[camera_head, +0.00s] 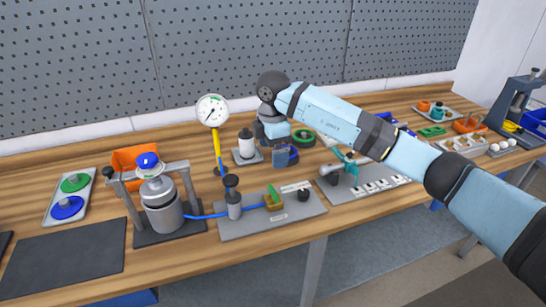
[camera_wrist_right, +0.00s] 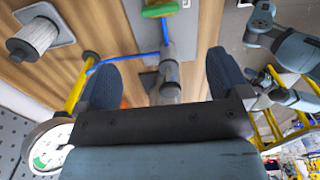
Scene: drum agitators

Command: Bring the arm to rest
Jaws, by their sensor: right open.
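My right arm (camera_head: 335,115) reaches in from the right of the head view, over the wooden bench. My right gripper (camera_head: 285,158) hangs over the bench, behind the valve plate, in front of a dark ring with green on it. In the right wrist view the gripper's two dark fingers (camera_wrist_right: 163,75) stand wide apart with nothing held between them. Beyond the gap a grey cylindrical fitting (camera_wrist_right: 168,75) with a blue hose shows. My left gripper is not in view.
A white dial gauge (camera_head: 212,110) on a yellow stem stands left of the gripper. A metal canister (camera_head: 162,208) sits in a frame at front left. A valve plate (camera_head: 240,228) lies in front. A dark mat (camera_head: 65,262) is bare. Trays and small parts fill the right.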

